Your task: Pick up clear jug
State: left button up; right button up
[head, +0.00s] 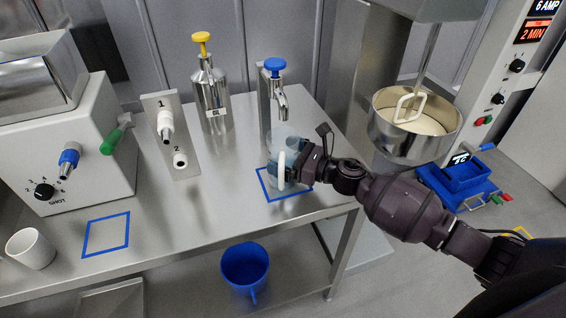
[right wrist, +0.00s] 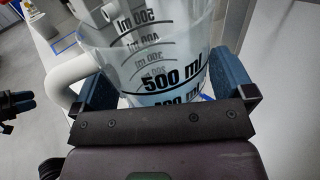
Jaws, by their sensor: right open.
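The clear jug (head: 287,138) stands upright under the blue-topped tap (head: 274,82), at the blue square outline (head: 264,186) on the steel table. Its white handle (head: 281,170) faces the front. In the right wrist view the jug (right wrist: 150,70) shows black millilitre marks, and its handle (right wrist: 68,80) is at the left. My right gripper (head: 293,168) has come in from the right, low on the jug. Its blue fingers are open, one on each side of the jug; whether they touch it I cannot tell. My left gripper is not seen in the head view.
A white mug (head: 30,248) stands at the table's left end, near an empty blue outline (head: 106,234). A steel bottle with yellow top (head: 210,95) stands behind. A blue bucket (head: 245,270) is below the table, and a mixer bowl (head: 414,130) is at the right.

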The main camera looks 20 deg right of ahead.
jog(key=c, duration=1.1)
jog(key=shift+r, duration=0.15)
jog(key=shift+r, duration=0.7)
notch_tip(320, 180, up, 2)
jog(key=shift+r, duration=0.1)
jog(key=b, duration=0.3)
send_near(296, 148)
jog(key=shift+s+d+f, duration=0.15)
jog(key=shift+s+d, duration=0.3)
jog(key=shift+d, duration=0.25)
jog(key=shift+s+d+f, duration=0.2)
jog(key=shift+s+d, duration=0.25)
jog(key=shift+d, duration=0.25)
jog(key=shift+s+d+f, duration=0.15)
jog(key=shift+s+d, duration=0.3)
jog(key=shift+d, duration=0.25)
